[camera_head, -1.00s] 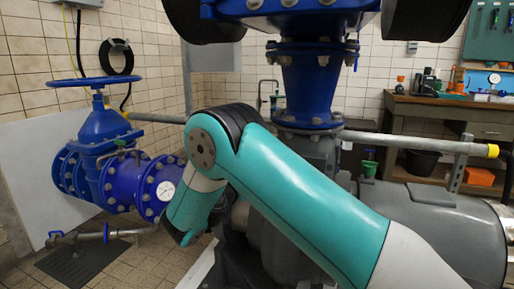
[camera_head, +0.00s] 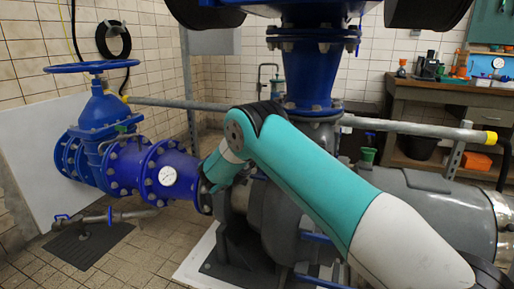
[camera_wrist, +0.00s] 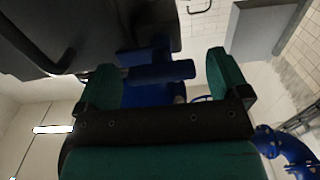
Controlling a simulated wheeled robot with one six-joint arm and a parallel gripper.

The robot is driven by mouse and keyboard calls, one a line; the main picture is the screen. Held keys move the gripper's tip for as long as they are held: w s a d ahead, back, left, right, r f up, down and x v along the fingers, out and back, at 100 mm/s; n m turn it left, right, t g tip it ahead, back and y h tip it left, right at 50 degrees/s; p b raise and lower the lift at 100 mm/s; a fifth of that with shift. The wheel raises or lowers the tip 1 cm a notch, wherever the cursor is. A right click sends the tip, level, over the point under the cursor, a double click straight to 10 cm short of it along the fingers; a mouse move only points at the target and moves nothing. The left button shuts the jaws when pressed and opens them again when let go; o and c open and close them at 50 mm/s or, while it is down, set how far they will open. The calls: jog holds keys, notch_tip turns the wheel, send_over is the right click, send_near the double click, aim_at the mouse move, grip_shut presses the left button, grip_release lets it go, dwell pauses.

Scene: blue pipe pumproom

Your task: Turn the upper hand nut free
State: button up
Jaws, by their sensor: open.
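In the wrist view my gripper (camera_wrist: 160,64) has its two teal fingers spread wide apart. A blue bar-shaped handle (camera_wrist: 162,74) shows between them, with more blue behind it. It looks like a hand nut, but I cannot tell whether it is the upper one. No finger is seen closed on it. In the head view my gripper is hidden behind my arm and the pump. Two blue bar handles show on the grey pump side, one higher (camera_head: 316,238) and one lower (camera_head: 318,281), both partly behind my arm.
A blue gate valve with a handwheel (camera_head: 80,67) and a flanged pipe with a gauge (camera_head: 168,176) stand at left. A blue vertical pipe (camera_head: 309,75) rises above the pump. A grey rail (camera_head: 400,127) crosses behind.

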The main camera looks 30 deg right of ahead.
jog(key=shift+c, duration=0.4)
jog(key=c, duration=0.9)
jog(key=shift+o, duration=0.2)
jog(key=shift+n, duration=0.3)
jog(key=shift+n+p, duration=1.7)
jog(key=shift+n, duration=7)
jog(key=shift+f, duration=0.1)
